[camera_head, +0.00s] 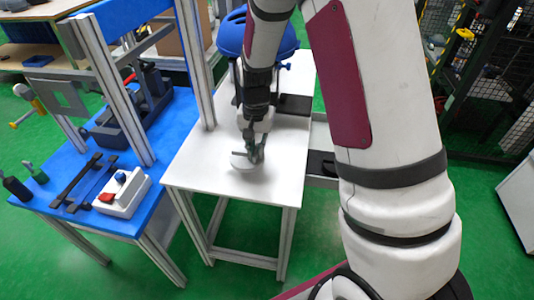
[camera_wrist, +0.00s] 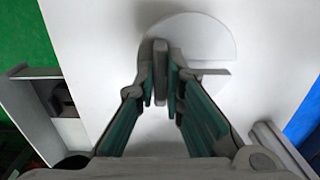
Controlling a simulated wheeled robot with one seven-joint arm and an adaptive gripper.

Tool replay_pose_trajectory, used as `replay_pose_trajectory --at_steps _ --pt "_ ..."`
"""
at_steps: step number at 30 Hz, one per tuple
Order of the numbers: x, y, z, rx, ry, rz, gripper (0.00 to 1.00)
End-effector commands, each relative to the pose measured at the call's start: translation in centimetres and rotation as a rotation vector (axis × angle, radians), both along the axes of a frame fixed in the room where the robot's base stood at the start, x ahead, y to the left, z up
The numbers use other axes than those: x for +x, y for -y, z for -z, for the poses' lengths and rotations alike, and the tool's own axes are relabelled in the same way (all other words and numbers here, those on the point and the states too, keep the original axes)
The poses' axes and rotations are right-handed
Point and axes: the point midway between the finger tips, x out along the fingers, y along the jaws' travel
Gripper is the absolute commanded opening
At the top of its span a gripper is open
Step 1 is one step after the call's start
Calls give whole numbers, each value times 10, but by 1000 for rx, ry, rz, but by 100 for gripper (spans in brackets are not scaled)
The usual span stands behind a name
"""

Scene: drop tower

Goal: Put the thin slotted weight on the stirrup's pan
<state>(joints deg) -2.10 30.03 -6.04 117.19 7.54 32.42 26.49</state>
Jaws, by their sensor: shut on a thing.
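A pale, thin round disc, which looks like the slotted weight (camera_head: 240,162), is at the white table's front part under my gripper. In the wrist view the weight (camera_wrist: 208,42) shows a straight slot-like band running to its right edge. My gripper (camera_head: 257,154) points down over the disc. In the wrist view my gripper (camera_wrist: 164,92) is shut on a grey upright piece at the disc's middle, seemingly part of the weight. The fingers hide part of the disc. I cannot tell whether it touches the table. I cannot make out the stirrup or its pan.
The white table (camera_head: 205,165) is clear around the disc. A black flat piece (camera_head: 294,104) and a blue rounded object (camera_head: 232,36) are farther back. A blue bench (camera_head: 75,210) with a white switch box (camera_head: 124,193) stands left. Metal posts (camera_head: 196,65) rise between them.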

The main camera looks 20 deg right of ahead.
Motion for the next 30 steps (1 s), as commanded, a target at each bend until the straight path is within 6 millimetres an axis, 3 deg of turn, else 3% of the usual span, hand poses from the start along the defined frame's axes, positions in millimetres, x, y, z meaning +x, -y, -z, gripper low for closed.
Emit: replay_pose_trajectory --at_steps 5,12,25,26,27,30 --pt "2 -1 7 0 0 1 0" --pt "1 0 33 0 0 2 0" --pt "2 -1 38 0 1 1 0" --pt "1 -1 38 1 -1 1 16" --pt "1 -1 38 1 -1 1 26" --pt "1 -1 38 1 -1 1 30"
